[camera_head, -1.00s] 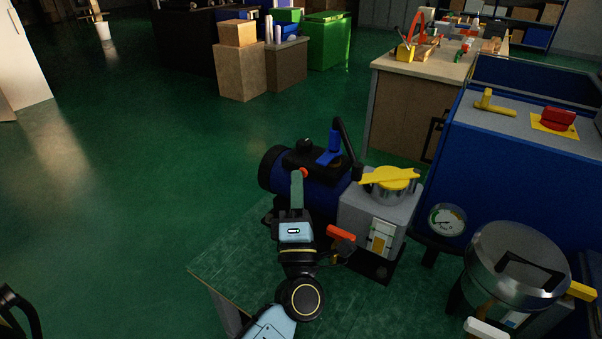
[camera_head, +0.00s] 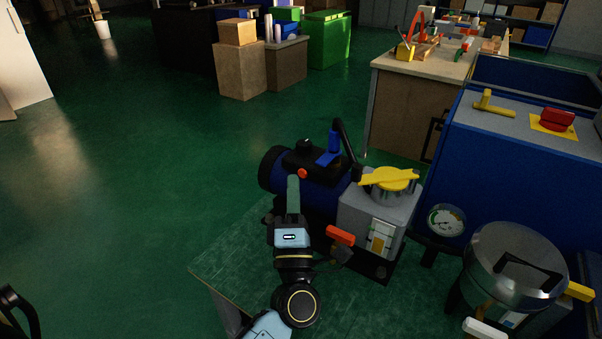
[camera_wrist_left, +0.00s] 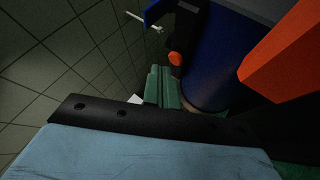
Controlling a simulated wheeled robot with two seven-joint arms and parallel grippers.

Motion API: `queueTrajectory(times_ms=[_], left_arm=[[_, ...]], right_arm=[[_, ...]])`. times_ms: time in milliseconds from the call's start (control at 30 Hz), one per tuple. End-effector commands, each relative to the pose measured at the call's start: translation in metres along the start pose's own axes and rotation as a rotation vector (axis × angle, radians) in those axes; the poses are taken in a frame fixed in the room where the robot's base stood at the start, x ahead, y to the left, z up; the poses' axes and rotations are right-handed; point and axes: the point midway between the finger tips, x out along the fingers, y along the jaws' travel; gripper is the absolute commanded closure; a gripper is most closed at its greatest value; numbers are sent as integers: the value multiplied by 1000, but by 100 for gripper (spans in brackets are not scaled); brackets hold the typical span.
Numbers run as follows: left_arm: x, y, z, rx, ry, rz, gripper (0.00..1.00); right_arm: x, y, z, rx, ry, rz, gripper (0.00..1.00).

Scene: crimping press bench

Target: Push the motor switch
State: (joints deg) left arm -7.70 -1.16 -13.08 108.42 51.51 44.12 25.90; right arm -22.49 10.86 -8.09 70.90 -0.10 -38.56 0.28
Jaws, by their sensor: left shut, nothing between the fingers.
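The blue motor (camera_head: 325,198) of the pump unit lies on the green bench top. It carries a black box (camera_head: 308,155) with a small round red button (camera_head: 302,173) on its near side, which I take as the motor switch. My left gripper (camera_head: 293,178) is shut and empty, its green fingers pointing at the box just left of the button. In the left wrist view the closed green fingers (camera_wrist_left: 162,72) end close to the red button (camera_wrist_left: 176,59), with a small gap between them. Whether the button is pressed in, I cannot tell.
A grey pump block (camera_head: 375,215) with a yellow handle (camera_head: 390,178) and an orange-red lever (camera_head: 341,235) stands right of my left gripper. A gauge (camera_head: 446,220) and a metal pot (camera_head: 515,265) are further right. The bench top (camera_head: 235,265) at left is clear.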

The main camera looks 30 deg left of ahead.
Motion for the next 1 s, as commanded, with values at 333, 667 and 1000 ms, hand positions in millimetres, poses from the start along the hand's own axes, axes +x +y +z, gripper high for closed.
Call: queueTrajectory(times_ms=[333,667,1000], left_arm=[[-24,18,-18,1,-1,-1,100],[-39,30,-29,1,0,1,100],[-39,29,-29,0,0,1,100]], right_arm=[[-9,2,0,-1,-2,1,100],[-12,2,0,-2,-3,1,100],[-12,2,0,-2,-3,2,100]])
